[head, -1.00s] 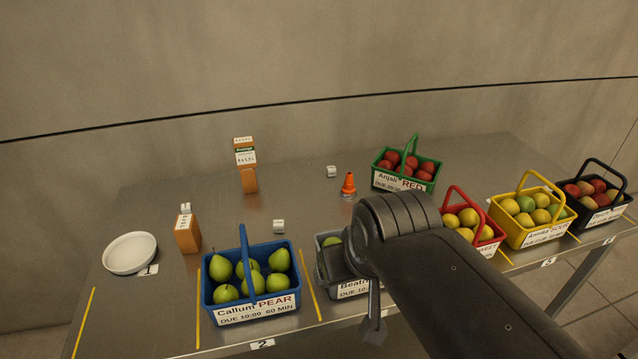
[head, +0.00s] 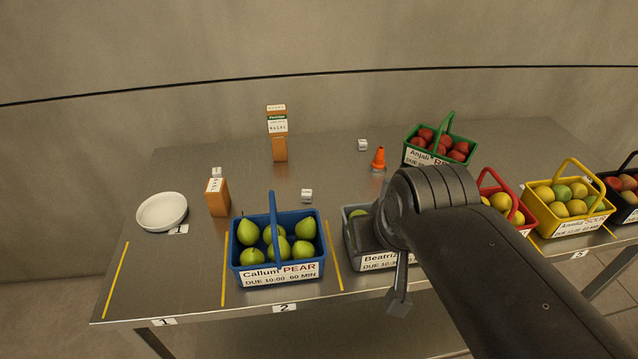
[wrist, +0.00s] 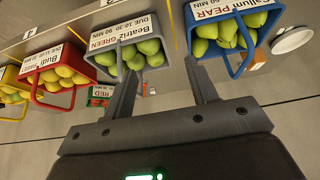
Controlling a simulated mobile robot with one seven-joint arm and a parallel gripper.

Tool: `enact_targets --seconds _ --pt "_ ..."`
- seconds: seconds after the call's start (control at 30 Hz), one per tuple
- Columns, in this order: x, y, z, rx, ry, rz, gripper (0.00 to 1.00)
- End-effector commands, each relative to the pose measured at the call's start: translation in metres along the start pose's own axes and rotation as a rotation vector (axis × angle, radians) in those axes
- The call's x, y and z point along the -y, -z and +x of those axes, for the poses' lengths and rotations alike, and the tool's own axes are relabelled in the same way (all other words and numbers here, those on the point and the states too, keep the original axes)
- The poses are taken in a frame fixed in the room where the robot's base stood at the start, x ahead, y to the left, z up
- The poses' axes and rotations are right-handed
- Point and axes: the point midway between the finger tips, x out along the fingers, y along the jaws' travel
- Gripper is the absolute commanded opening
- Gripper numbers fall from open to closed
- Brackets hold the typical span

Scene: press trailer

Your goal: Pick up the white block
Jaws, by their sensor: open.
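Three small white blocks lie on the steel table in the head view. One (head: 307,196) is behind the blue basket, one (head: 362,145) is farther back beside the orange cone, and one (head: 217,172) is at the left, behind an orange box. I cannot tell which one the task means. My gripper (wrist: 160,76) is open and empty, its two fingers apart in the wrist view, facing the fruit baskets. In the head view my arm hides much of the grey basket and most of the gripper. I cannot make out a white block clearly in the wrist view.
The blue pear basket (head: 305,272), grey basket (head: 352,240), red basket (head: 521,214) and yellow basket (head: 563,228) line the front edge. The table's middle is mostly clear.

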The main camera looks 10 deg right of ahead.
Motion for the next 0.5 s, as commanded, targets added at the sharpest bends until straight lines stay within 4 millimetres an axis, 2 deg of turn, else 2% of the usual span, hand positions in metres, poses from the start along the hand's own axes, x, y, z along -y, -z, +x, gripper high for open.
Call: enact_targets --seconds 0.17,0.27,0.37,0.5 --pt "0.0 0.001 0.0 0.001 0.0 0.001 0.53" --pt "0.001 0.009 0.0 0.012 0.002 0.005 0.53" --pt "0.003 0.026 0.002 0.039 0.005 0.015 0.53" --pt "0.007 0.061 0.01 0.092 0.009 0.04 0.53"
